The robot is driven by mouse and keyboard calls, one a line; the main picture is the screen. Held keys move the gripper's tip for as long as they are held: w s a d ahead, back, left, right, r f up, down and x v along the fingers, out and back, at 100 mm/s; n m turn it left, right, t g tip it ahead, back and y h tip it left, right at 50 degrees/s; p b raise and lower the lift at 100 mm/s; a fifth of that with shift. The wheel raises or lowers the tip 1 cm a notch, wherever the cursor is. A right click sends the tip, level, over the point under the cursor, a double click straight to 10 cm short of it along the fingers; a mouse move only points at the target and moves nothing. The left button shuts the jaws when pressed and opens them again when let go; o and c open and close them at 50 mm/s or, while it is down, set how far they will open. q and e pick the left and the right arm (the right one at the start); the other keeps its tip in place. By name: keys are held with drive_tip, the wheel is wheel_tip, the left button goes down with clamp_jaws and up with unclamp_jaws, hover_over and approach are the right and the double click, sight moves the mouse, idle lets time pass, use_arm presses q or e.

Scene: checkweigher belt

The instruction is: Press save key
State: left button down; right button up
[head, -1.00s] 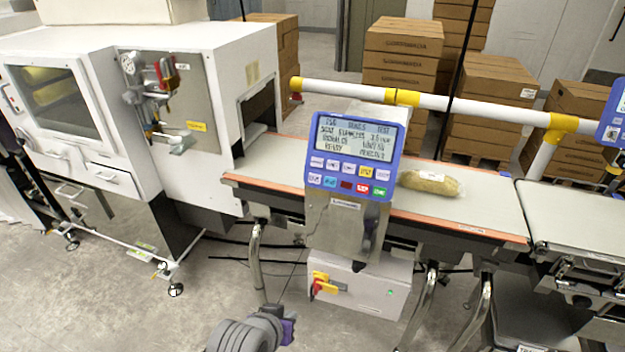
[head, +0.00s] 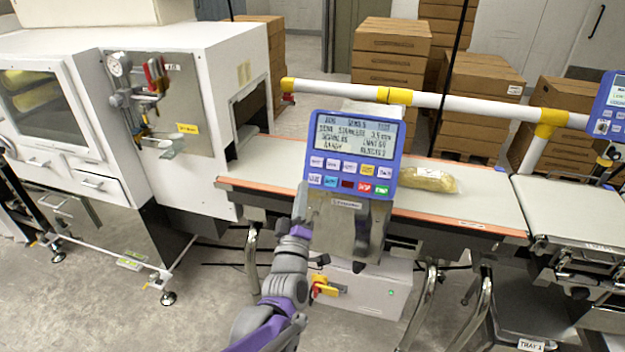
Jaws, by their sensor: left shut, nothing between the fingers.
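The blue control panel (head: 402,172) stands in the middle on a metal stand, with a lit text screen (head: 353,136) above two rows of keys. The lower row has a white key (head: 314,179), a cyan key (head: 331,181), a dark red one, a red one (head: 365,188) and a green one (head: 382,190). The small key labels are too blurred to tell which is the save key. My left gripper (head: 300,198) is shut and empty, pointing up at the panel's lower left corner. I cannot tell whether it touches the panel. My right gripper is not in view.
A conveyor belt (head: 480,205) runs behind the panel with a filled bag (head: 428,179) on it. A white guard rail (head: 470,107) crosses above the belt. A white machine (head: 195,80) stands at left. Below the panel is a white box with a red-yellow switch (head: 323,286).

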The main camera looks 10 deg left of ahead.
sight(315, 178)
use_arm(q)
drive_tip(key=shift+w+d+f+b, duration=0.1)
drive_tip(key=shift+w+f+b, duration=0.45)
drive_tip(key=shift+w, duration=0.75)
drive_tip(key=shift+w+f+b, duration=0.35)
drive_tip(key=shift+w+f, duration=0.45)
drive_tip(key=shift+w, duration=0.5)
drive_tip(key=shift+w+d+f+b, duration=0.1)
drive_tip(key=shift+w+f+b, duration=0.45)
drive_tip(key=shift+w, duration=0.75)
drive_tip(key=shift+f, duration=0.1)
drive_tip(key=shift+w+f, duration=0.2)
drive_tip(key=shift+w, duration=0.2)
drive_tip(key=shift+w+f, duration=0.15)
drive_tip(key=shift+w, duration=0.2)
drive_tip(key=shift+s, duration=0.15)
drive_tip(key=shift+s+r, duration=0.35)
drive_tip(key=shift+s, duration=0.25)
